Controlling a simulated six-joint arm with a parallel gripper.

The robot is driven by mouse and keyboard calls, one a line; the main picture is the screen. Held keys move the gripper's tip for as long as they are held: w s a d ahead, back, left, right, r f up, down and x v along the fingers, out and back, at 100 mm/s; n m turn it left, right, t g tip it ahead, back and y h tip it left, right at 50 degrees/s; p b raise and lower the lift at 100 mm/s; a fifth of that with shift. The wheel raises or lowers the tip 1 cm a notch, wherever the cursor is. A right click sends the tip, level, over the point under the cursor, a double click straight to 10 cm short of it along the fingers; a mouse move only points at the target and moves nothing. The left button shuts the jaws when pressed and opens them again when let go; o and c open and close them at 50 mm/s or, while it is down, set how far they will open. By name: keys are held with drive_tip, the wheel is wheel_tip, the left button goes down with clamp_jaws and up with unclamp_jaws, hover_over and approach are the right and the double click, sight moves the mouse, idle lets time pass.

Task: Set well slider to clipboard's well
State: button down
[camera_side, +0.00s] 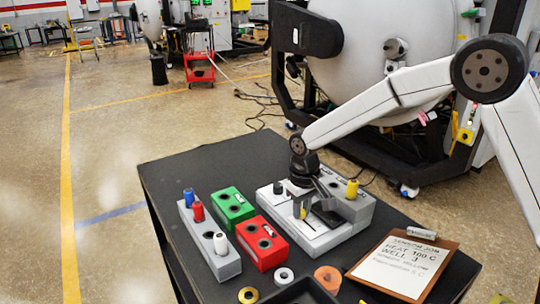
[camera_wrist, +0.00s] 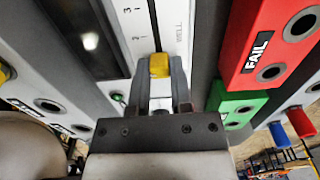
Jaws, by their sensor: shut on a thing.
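My gripper (camera_wrist: 160,75) is shut on the yellow knob of the well slider (camera_wrist: 159,65), which sits on a white strip lettered WELL (camera_wrist: 178,32). Small marks run along the strip, but the digit beside the knob is too small to read surely. In the side view my gripper (camera_side: 302,206) reaches down onto the grey furnace unit (camera_side: 340,231), hiding part of its top. The clipboard (camera_side: 405,264) lies at the table's right front; its sheet reads heat 100 C and well 3.
A yellow cylinder (camera_side: 352,188) stands in the unit's back part. Left are a green block (camera_side: 232,206), a red block (camera_side: 262,243) and a grey rack (camera_side: 212,251) with blue, red and white cylinders. Rings and a dark tray (camera_side: 300,292) lie in front. The table's left back is clear.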

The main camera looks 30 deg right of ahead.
sight(315, 231)
drive_tip(key=shift+r, duration=0.1)
drive_tip(key=shift+s, duration=2.6)
drive_tip(key=c, duration=0.5)
unclamp_jaws()
wheel_tip(315, 231, up, 8)
drive_tip(key=shift+f, duration=0.15)
drive_tip(key=shift+s, duration=0.1)
